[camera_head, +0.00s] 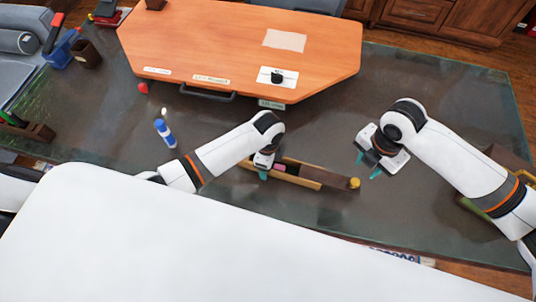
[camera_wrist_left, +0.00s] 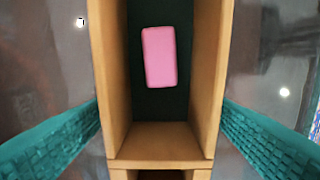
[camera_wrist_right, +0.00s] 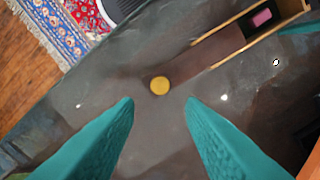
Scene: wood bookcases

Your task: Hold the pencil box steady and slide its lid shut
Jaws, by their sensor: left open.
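The pencil box (camera_head: 306,181) is a long, narrow wooden box on the dark glass desk. A pink eraser (camera_wrist_left: 159,56) lies in its dark compartment, which is open at the top. A brown lid (camera_wrist_right: 219,46) appears pulled out toward the right end, with a round yellow knob (camera_head: 354,183) beyond the box; the knob also shows in the right wrist view (camera_wrist_right: 160,86). My left gripper (camera_head: 264,170) is open, its teal fingers on either side of the box; I cannot tell whether they touch it. My right gripper (camera_head: 367,166) is open and empty, above and right of the knob.
An orange-brown desk panel (camera_head: 220,45) with a black object on it is behind the box. A blue-and-white bottle-like item (camera_head: 165,132) stands at left, near a small red object (camera_head: 143,88). The glass around the knob is clear.

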